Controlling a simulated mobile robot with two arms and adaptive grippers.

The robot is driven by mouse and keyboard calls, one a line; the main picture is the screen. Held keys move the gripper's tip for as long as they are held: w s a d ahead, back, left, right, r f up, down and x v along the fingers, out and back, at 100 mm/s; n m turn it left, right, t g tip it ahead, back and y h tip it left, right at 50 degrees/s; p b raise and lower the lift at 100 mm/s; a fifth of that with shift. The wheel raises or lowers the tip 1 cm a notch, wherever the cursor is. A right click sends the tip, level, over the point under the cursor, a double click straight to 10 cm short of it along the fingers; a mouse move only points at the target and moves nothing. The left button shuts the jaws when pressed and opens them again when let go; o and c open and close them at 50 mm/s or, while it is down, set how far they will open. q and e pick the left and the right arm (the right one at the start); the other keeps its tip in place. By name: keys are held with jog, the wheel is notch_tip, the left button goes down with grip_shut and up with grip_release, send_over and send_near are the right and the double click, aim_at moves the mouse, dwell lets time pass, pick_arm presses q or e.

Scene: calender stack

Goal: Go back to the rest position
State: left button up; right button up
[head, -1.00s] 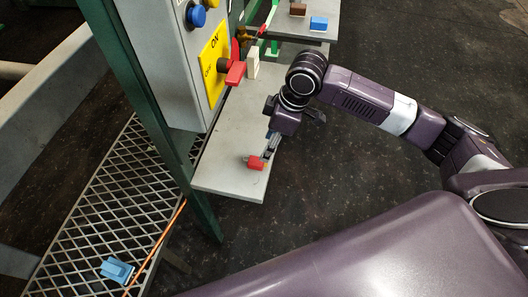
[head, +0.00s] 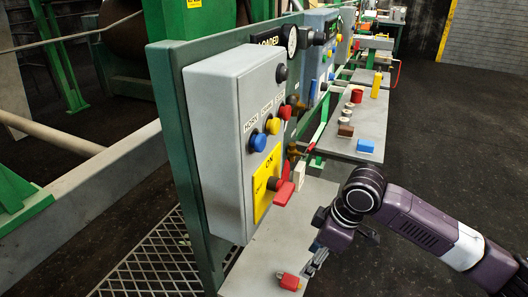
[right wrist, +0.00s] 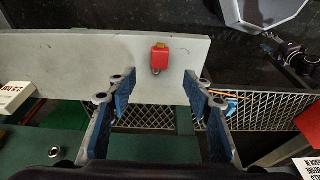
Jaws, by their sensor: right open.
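My right gripper (head: 314,264) is over the near grey shelf (head: 262,247) in the head view. In the right wrist view the right gripper (right wrist: 158,88) shows its two blue-padded fingers spread apart with nothing between them. A small red padlock-like block (head: 290,282) lies on the shelf just beyond the fingertips. It also shows in the right wrist view (right wrist: 160,58), apart from both fingers. My left gripper is in neither current view.
A grey control box (head: 215,130) with coloured buttons and a red switch handle (head: 284,192) stands left of my arm. A farther shelf (head: 362,130) holds several small blocks, including a blue one (head: 365,146). Dark floor at the right is clear.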

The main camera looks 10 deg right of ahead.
jog(key=s+a+f+m+t+y, duration=0.1)
jog(key=s+a+f+m+t, duration=0.1)
jog(key=s+a+f, duration=0.65)
jog(key=s+d+f+m+h, duration=0.35)
jog(key=s+d+m, duration=0.35)
jog(key=s+d, duration=0.45)
notch_tip(320, 180, down, 27)
jog(key=s+a+g, duration=0.2)
jog(key=s, duration=0.1)
jog(key=s+d+f, duration=0.3)
jog(key=s+f, duration=1.3)
jog(key=shift+s+g, duration=0.4)
